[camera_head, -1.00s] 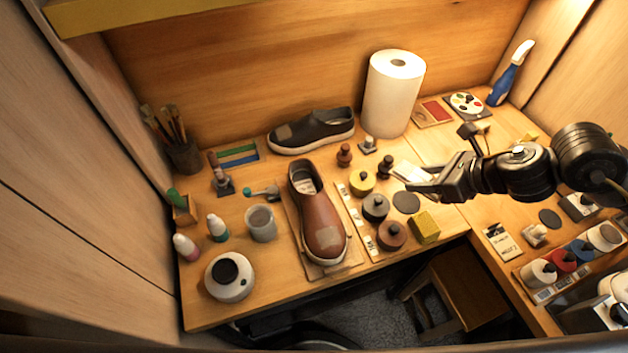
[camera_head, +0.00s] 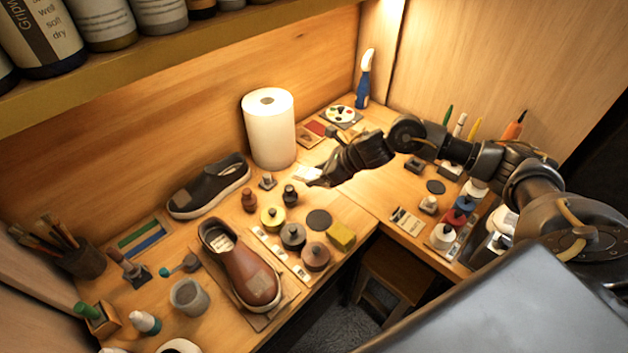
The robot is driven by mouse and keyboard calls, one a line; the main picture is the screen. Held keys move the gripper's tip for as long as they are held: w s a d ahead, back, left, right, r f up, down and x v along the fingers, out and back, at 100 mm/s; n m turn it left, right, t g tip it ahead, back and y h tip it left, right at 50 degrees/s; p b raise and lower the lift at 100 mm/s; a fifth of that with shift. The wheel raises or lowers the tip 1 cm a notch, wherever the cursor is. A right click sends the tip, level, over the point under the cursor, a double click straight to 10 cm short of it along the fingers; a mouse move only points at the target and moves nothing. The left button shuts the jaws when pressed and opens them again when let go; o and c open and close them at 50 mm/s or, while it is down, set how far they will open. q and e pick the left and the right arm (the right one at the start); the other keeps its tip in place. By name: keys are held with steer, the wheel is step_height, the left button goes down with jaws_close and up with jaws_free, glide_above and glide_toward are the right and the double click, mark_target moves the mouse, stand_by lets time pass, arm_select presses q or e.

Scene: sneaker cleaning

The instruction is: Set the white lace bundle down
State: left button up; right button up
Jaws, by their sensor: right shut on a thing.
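My right gripper (camera_head: 318,181) reaches in from the right over the back of the bench. It is shut on the white lace bundle (camera_head: 303,173), a small pale shape at its fingertips, partly hidden by the gripper. From this angle I cannot tell whether the bundle touches the bench top. My left gripper is not in view.
A paper towel roll (camera_head: 270,130) stands behind and left of the gripper. A dark bottle (camera_head: 290,195), a dark disc (camera_head: 319,220) and a yellow block (camera_head: 341,236) are nearby. A brown shoe (camera_head: 242,265) and a black shoe (camera_head: 208,186) lie further left.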

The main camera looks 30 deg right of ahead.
glide_above(315, 190)
step_height(315, 190, down, 4)
steer(key=shift+f, duration=0.15)
steer(key=shift+f+p, duration=0.35)
steer(key=shift+p, duration=0.2)
step_height(315, 190, down, 2)
steer(key=shift+d+f+p, duration=0.1)
steer(key=shift+f+p, duration=0.15)
steer(key=shift+p, duration=0.2)
steer(key=shift+f+b, duration=0.2)
steer(key=shift+b, duration=0.1)
steer(key=o, duration=1)
steer(key=shift+o, duration=0.2)
steer(key=shift+r, duration=0.1)
